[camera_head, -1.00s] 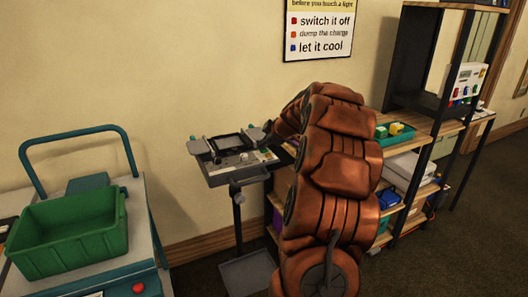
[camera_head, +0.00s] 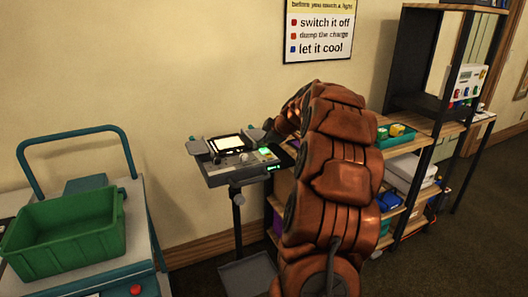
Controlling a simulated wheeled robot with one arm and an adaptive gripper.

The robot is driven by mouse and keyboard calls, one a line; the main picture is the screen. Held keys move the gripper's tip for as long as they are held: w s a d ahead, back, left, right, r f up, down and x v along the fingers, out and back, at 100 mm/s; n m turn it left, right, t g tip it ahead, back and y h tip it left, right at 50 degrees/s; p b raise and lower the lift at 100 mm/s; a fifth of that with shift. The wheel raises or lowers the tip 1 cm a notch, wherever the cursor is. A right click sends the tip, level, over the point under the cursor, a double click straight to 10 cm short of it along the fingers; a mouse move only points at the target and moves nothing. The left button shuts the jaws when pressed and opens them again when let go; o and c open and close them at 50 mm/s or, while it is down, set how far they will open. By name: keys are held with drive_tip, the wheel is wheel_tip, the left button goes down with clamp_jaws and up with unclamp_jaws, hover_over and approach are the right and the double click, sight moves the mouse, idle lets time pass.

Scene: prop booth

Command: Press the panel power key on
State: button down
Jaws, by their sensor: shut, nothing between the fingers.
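The panel (camera_head: 218,176) is a grey box on a stand with a foot plate, against the wall. Its screen (camera_head: 227,143) is lit pale. A key at its right side, the power key by its look, glows green (camera_head: 265,152), and a small green readout shows at the front edge. My gripper (camera_head: 270,137) is a small dark shape at the end of my arm, shut and empty, just above the panel's right side. My arm partly hides this area; I cannot tell whether the fingertips touch the key.
A green crate (camera_head: 70,232) sits on a cart with a teal handle (camera_head: 75,132) at left. A wooden shelf unit (camera_head: 405,205) with bins stands right of my arm. A sign (camera_head: 319,30) hangs on the wall. The floor at lower right is clear.

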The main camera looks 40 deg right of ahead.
sight(265, 150)
drive_tip(key=shift+r, duration=0.15)
drive_tip(key=shift+r, duration=2.3)
drive_tip(key=shift+r+b, duration=0.3)
drive_tip(key=shift+r, duration=0.25)
